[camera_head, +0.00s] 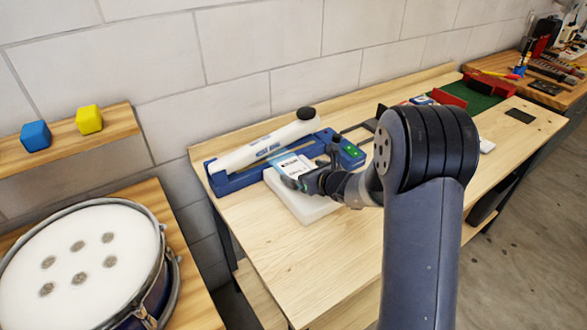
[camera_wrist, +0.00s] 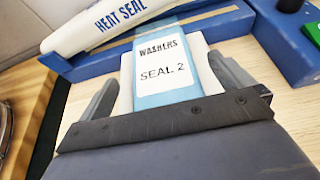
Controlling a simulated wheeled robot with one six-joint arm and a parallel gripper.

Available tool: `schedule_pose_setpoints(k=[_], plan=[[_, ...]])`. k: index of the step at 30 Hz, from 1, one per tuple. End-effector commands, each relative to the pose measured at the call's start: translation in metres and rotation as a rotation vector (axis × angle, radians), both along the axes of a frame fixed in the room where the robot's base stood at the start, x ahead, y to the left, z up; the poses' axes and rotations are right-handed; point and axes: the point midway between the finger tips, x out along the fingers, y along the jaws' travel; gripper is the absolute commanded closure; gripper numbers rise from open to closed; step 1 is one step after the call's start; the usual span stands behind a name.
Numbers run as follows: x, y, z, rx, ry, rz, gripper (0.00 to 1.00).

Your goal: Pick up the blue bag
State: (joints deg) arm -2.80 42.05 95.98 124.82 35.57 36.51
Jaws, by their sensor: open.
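The light blue bag (camera_wrist: 149,93) carries a white label reading "WASHERS SEAL 2". It lies on a white block (camera_head: 310,208), and its far end reaches towards the heat sealer. In the head view the bag (camera_head: 291,166) is partly hidden by my gripper (camera_head: 306,181). In the wrist view my gripper (camera_wrist: 162,72) is open, with one finger on each side of the bag and a gap left on both sides. The near end of the bag is hidden behind the gripper body.
The heat sealer, with its white arm (camera_head: 240,155) and blue base (camera_head: 224,183), stands just behind the bag. A drum (camera_head: 80,262) and a shelf with blue (camera_head: 36,136) and yellow (camera_head: 89,120) cubes are at left. The bench front is clear.

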Motion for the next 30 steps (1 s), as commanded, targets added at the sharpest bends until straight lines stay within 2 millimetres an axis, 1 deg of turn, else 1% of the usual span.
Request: schedule_pose_setpoints(k=[9, 12, 21, 30], plan=[[0.028, 0.020, -0.015, 0.000, 0.000, 0.002, 0.00], [0.034, 0.023, -0.018, 0.000, 0.000, 0.001, 0.00], [0.036, 0.025, -0.020, -0.002, -0.001, 0.001, 0.00], [0.036, 0.024, -0.020, -0.001, -0.001, 0.000, 0.25]])
